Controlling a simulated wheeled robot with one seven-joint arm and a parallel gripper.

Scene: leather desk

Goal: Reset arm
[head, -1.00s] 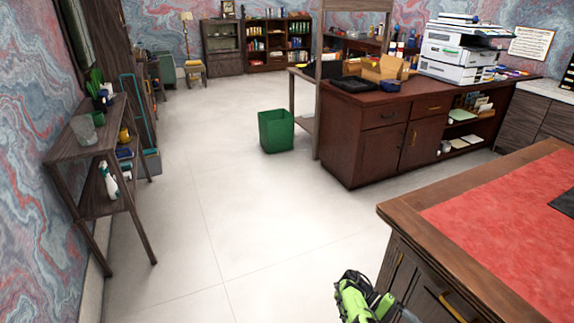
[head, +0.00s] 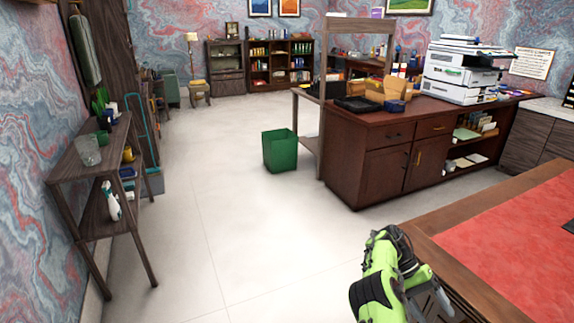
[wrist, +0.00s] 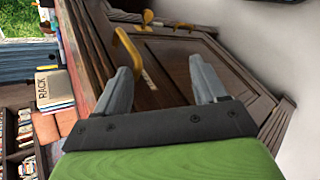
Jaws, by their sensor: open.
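My gripper (wrist: 164,82) is open, with its two grey fingers spread apart and nothing held between them. A dark wooden cabinet door (wrist: 185,68) shows beyond the fingers in the wrist view. A gold handle (wrist: 130,52) shows just right of the left finger; whether they touch is unclear. In the head view my green and black arm is at the lower middle right, beside the left edge of the desk with a red leather top (head: 500,243). The gripper's fingers cannot be made out there.
A green bin (head: 279,151) stands on the open pale floor. A dark wooden cabinet (head: 365,165) carries a printer (head: 465,72) and boxes. A narrow shelf (head: 85,160) stands against the left wall. The floor between is clear.

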